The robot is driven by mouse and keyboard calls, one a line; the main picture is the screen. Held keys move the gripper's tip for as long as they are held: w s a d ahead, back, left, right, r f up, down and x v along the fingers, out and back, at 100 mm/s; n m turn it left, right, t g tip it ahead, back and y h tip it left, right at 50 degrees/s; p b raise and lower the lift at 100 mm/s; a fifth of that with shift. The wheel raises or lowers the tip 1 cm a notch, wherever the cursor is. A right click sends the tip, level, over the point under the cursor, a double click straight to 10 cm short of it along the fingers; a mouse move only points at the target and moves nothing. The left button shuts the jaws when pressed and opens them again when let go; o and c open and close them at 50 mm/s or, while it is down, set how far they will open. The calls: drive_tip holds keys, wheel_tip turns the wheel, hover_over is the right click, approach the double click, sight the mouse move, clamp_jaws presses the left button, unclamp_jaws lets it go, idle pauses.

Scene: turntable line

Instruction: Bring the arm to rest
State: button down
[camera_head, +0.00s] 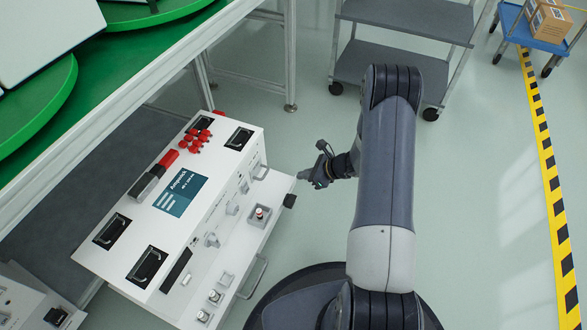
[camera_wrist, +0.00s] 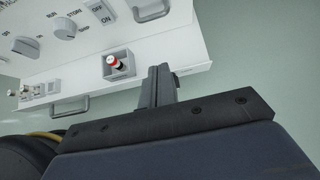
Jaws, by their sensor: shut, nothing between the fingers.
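My arm (camera_head: 385,180) reaches out over the floor, with its wrist bent toward the left. My gripper (camera_head: 303,175) is close to the right end of a white control cabinet with a screen (camera_head: 180,193). In the wrist view my gripper (camera_wrist: 160,72) has its fingers together with nothing between them. The fingers overlap the cabinet's front edge in that view; I cannot tell whether they touch it. A red-topped button (camera_wrist: 115,64) in a grey square housing sits just left of the fingers, and it also shows in the head view (camera_head: 260,213).
A green turntable bench (camera_head: 130,70) stands at the upper left. A grey cart (camera_head: 400,65) stands behind my arm. A blue trolley (camera_head: 520,28) with cardboard boxes (camera_head: 551,22) is at the upper right. Yellow-black floor tape (camera_head: 549,180) runs along the right, with clear floor beside it.

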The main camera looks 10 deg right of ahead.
drive_tip(key=shift+s+d+r, duration=0.1)
drive_tip(key=shift+d+r, duration=0.05)
drive_tip(key=b+x, duration=0.4)
drive_tip(key=x, duration=0.6)
drive_tip(key=shift+s+d, duration=0.1)
drive_tip(key=shift+s, duration=0.05)
drive_tip(key=shift+w+a+r+p, duration=0.15)
drive_tip(key=shift+w+a+p, duration=0.15)
drive_tip(key=shift+w+a, duration=0.55)
drive_tip(key=shift+w+a+r+p, duration=0.25)
drive_tip(key=shift+w+a, duration=0.25)
drive_tip(key=shift+a, duration=0.5)
